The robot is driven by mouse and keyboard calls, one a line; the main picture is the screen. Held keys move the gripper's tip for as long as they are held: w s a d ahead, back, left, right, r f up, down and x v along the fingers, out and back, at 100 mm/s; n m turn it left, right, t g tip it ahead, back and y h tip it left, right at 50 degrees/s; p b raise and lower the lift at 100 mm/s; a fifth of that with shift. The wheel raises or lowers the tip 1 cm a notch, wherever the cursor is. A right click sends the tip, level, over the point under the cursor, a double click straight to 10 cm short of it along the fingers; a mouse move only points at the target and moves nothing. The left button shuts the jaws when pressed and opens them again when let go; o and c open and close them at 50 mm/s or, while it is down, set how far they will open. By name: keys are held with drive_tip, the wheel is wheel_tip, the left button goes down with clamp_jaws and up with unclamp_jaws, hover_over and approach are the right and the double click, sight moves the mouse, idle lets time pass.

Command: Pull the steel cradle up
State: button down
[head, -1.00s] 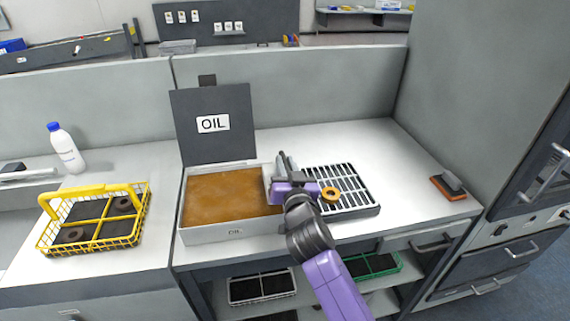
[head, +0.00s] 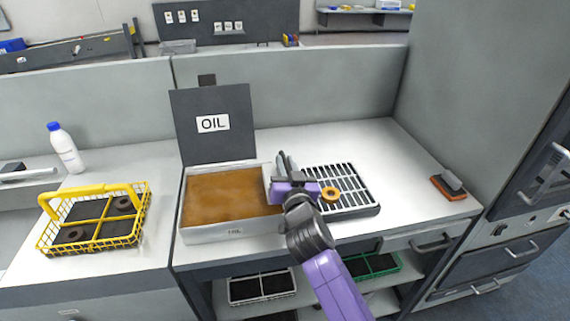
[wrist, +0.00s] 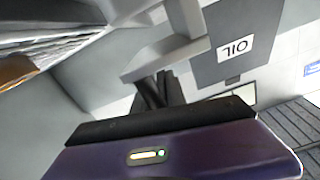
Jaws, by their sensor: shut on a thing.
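My gripper (head: 286,161) is at the right rim of the oil bath (head: 207,233), between the bath and the slotted drain rack (head: 345,207). In the wrist view, the dark fingers (wrist: 155,90) are shut at a grey metal bar with an upright, which looks like part of the steel cradle (wrist: 165,60). The rest of the cradle cannot be made out in the head view; the gripper and arm cover that spot. Brown oil (head: 225,193) fills the bath.
An orange ring (head: 331,195) lies on the rack close beside my gripper. The raised dark lid (head: 212,150) marked OIL stands behind the bath. A yellow basket (head: 97,242) stands left, a brush (head: 449,186) right. The counter behind the rack is clear.

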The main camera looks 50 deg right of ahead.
drive_tip(key=shift+w+a+r, duration=0.1)
drive_tip(key=shift+a, duration=0.1)
idle(0.3)
wheel_tip(320, 180, up, 7)
drive_tip(key=p, duration=0.3)
drive_tip(key=shift+f, duration=0.2)
drive_tip(key=c, duration=1.5)
unclamp_jaws()
drive_tip(key=shift+a, duration=0.1)
drive_tip(key=shift+o, duration=0.5)
drive_tip(key=shift+f, duration=0.15)
drive_tip(key=b+v, duration=0.2)
drive_tip(key=v, duration=0.5)
drive_tip(key=shift+s+a, duration=0.15)
drive_tip(key=shift+s, duration=0.2)
